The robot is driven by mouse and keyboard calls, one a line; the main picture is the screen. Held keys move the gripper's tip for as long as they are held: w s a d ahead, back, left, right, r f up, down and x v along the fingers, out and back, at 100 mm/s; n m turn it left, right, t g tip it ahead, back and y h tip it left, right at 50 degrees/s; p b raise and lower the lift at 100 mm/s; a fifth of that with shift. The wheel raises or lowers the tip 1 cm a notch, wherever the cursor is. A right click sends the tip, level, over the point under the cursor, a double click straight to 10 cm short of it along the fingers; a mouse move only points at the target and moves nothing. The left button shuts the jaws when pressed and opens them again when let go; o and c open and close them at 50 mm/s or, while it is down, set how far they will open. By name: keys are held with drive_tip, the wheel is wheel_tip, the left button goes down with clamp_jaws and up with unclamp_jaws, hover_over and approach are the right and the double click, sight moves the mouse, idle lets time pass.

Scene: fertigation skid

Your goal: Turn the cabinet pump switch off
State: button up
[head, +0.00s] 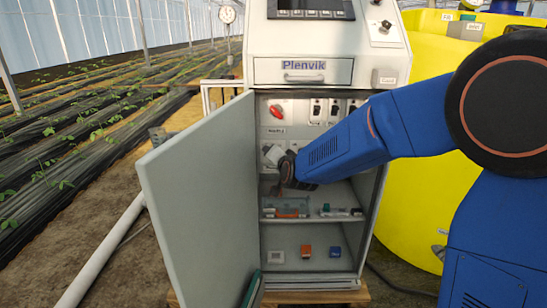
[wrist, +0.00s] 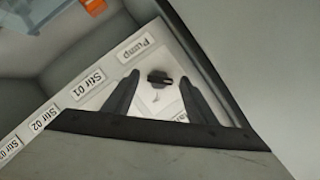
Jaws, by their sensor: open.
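The pump switch (wrist: 160,79) is a small black rotary knob on a white plate. A label reading "Pump" (wrist: 137,50) is beside it in the wrist view. My gripper (wrist: 159,76) is open, with one dark finger on each side of the knob. I cannot tell whether either finger touches it. In the head view my gripper (head: 283,172) reaches into the open cabinet (head: 365,220), in front of its inner panel. The arm and gripper hide part of that panel, and the knob cannot be made out there.
The cabinet door (head: 200,200) stands open at the left. A red switch (head: 276,111) and several black switches (head: 316,108) are higher on the panel. Shelves below hold small parts, including an orange block (head: 306,251). A yellow tank (head: 425,110) stands at the right.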

drive_tip(key=v, duration=1.6)
drive_tip(key=shift+d, duration=0.1)
drive_tip(key=s+d+f+n+g+h, duration=0.2)
drive_tip(key=s+d+f+n+g, duration=0.1)
drive_tip(key=s+d, duration=0.9)
drive_tip(key=s+d+f+n+g+h, duration=0.2)
drive_tip(key=s+d+f+g, duration=0.3)
drive_tip(key=s+d, duration=0.7)
drive_tip(key=s+n+g, duration=0.1)
drive_tip(key=s, duration=0.7)
drive_tip(key=shift+s+d+f, duration=0.2)
drive_tip(key=shift+d, duration=0.05)
